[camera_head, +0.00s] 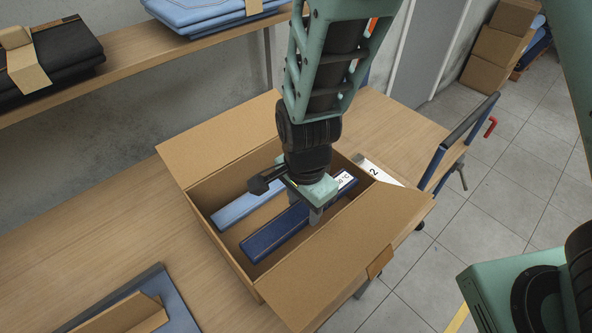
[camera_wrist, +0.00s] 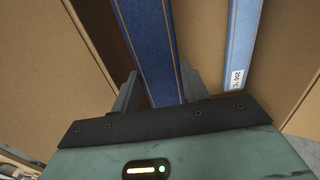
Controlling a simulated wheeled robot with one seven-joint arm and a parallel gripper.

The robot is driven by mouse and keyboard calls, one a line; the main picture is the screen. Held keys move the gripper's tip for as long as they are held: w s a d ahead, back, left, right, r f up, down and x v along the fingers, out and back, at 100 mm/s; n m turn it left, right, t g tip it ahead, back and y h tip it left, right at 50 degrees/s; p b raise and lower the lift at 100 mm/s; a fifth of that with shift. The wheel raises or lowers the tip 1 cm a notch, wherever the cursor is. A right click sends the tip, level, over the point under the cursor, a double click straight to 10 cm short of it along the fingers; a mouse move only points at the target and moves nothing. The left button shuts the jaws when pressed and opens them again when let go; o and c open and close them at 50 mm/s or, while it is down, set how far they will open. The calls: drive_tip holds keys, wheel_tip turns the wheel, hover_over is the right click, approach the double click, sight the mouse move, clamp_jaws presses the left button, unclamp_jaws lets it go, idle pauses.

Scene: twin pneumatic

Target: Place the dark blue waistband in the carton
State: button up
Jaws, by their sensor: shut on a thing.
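The dark blue waistband (camera_head: 272,234) is a long flat strip with a white label at its far right end. It lies inside the open carton (camera_head: 226,254), lengthwise beside a light blue waistband. My gripper (camera_head: 315,212) reaches down into the carton and is shut on the dark blue waistband. In the wrist view the dark blue waistband (camera_wrist: 150,42) runs between the two fingers of my gripper (camera_wrist: 160,90). Whether the strip touches the carton floor I cannot tell. My wrist hides part of it.
The light blue waistband (camera_head: 245,206) lies in the carton to the left. The carton's flaps are spread open on the wooden table (camera_head: 110,234). Folded denim (camera_head: 172,310) lies at the front. A shelf (camera_head: 130,55) with folded garments runs behind. A blue-framed cart (camera_head: 455,140) stands right.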

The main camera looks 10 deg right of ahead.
sight(304, 209)
drive_tip(key=shift+f, duration=1.85)
drive_tip(key=shift+f+b, duration=0.35)
drive_tip(key=shift+f, duration=0.2)
drive_tip(key=shift+f, duration=0.1)
drive_tip(key=o, duration=0.7)
